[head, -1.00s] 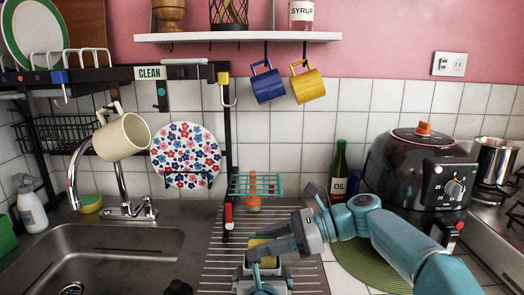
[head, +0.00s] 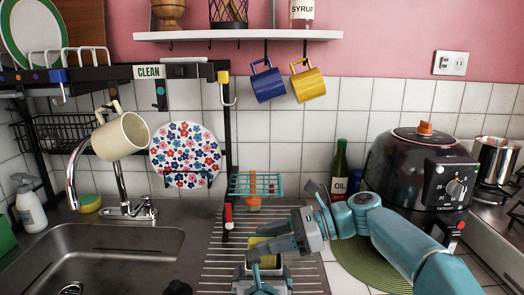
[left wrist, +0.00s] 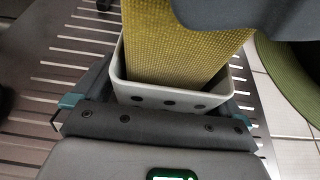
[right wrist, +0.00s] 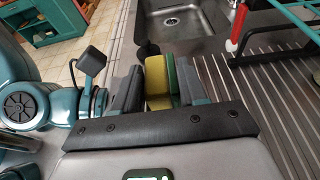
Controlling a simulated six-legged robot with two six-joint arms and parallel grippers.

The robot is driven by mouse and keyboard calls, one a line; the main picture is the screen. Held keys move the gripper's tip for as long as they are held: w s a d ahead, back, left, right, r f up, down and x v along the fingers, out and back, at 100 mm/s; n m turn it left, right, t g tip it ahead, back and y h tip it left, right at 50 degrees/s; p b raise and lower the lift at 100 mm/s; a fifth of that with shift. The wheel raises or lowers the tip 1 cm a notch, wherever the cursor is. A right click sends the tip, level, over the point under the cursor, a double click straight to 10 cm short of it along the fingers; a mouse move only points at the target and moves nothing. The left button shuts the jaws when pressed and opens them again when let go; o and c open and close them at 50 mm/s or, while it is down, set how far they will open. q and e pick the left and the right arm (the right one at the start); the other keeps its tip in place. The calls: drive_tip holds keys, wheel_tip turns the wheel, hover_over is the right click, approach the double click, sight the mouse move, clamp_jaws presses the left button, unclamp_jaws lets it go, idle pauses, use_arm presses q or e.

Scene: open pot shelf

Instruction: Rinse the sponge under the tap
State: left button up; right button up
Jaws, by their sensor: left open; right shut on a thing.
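A yellow sponge (head: 268,261) is held by my right gripper (head: 270,247) over the ribbed drainboard. Its yellow and green layers show between the fingers in the right wrist view (right wrist: 158,82). In the left wrist view, the sponge (left wrist: 180,50) stands with its lower end in a white holder (left wrist: 170,99) with dark holes; whether it touches the bottom is hidden. My left gripper (head: 262,283) is open, low at the front, with its jaws on either side of the holder. The chrome tap (head: 120,185) stands behind the sink (head: 100,240), left of both grippers.
Another yellow-green sponge (head: 89,203) lies behind the sink beside a spray bottle (head: 31,208). A cream mug (head: 122,136) hangs near the tap. A teal rack (head: 256,184) stands behind the grippers. An oil bottle (head: 340,172) and air fryer (head: 415,175) are at right.

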use_arm(q)
drive_tip(key=shift+s+r, duration=0.25)
drive_tip(key=shift+s, duration=0.15)
use_arm(e)
wheel_tip(320, 180, up, 7)
use_arm(q)
drive_tip(key=v, duration=0.9)
drive_tip(key=shift+s+r, duration=0.1)
drive_tip(key=shift+s, duration=0.25)
use_arm(e)
drive_tip(key=shift+f, duration=0.15)
use_arm(q)
drive_tip(key=shift+s+r, duration=0.25)
drive_tip(key=shift+s, duration=0.4)
use_arm(e)
drive_tip(key=shift+s, duration=0.15)
use_arm(q)
drive_tip(key=shift+w, duration=0.1)
